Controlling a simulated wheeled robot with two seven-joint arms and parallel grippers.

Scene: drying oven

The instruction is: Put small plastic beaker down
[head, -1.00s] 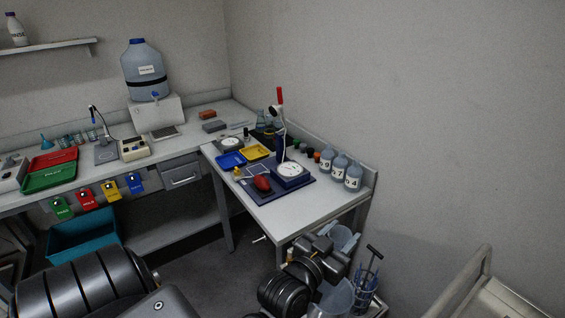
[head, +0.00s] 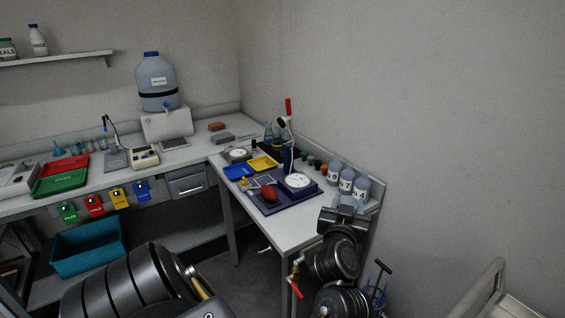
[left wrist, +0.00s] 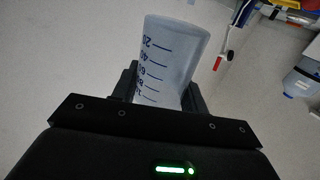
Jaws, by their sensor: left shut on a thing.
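My left gripper (head: 345,215) is shut on the small plastic beaker (left wrist: 172,55), a translucent cup with blue graduation marks. In the left wrist view, the beaker stands between the two black fingers (left wrist: 163,92), and its lower part in the picture is hidden by the gripper body. In the head view the gripper is over the near right end of the side table (head: 290,228), in front of the labelled bottles. I cannot make out the beaker in the head view. My right gripper is not seen.
Labelled bottles (head: 346,180) line the table's right edge. A blue mat (head: 270,207) holds a round-dialled instrument (head: 299,182) and a red object (head: 268,193). Blue (head: 238,171) and yellow (head: 262,163) trays lie behind. The table's front strip is clear. A pale cart (head: 510,306) is at lower right.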

